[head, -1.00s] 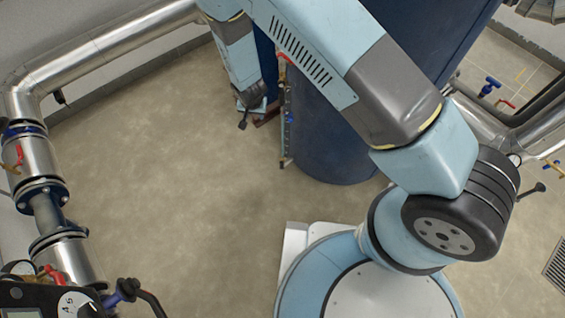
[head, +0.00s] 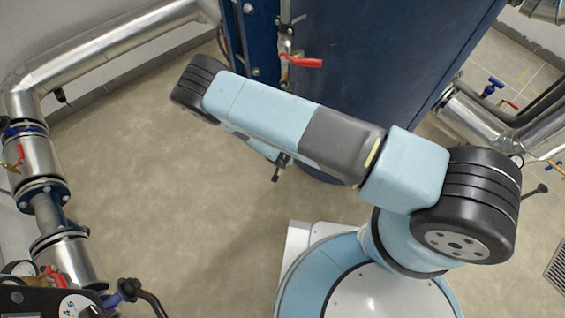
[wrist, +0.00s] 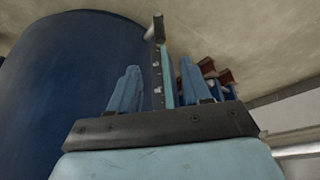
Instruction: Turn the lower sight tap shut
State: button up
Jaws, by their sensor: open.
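In the wrist view my gripper (wrist: 158,72) is open, with two blue fingers well apart. The upright sight gauge (wrist: 157,88) shows between them, with small fittings along it; I see no contact. A tan-ended fitting (wrist: 158,22) is at its top in that view; I cannot tell whether it is the lower sight tap. In the head view a red-handled tap (head: 304,62) sits on the upper gauge fittings. The gauge below it is hidden behind my arm, and I cannot make out the lower tap there. My gripper's fingers are not clear in the head view.
The large dark blue tank (head: 385,65) stands behind my arm; it fills the left of the wrist view (wrist: 70,80). Silver pipes with valves (head: 40,160) run along the left. More pipes (head: 480,120) are at the right. The floor (head: 150,170) at left centre is clear.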

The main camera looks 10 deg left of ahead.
jog(key=x, duration=1.3)
jog(key=shift+f, duration=0.15)
grip_shut()
dwell(0.3)
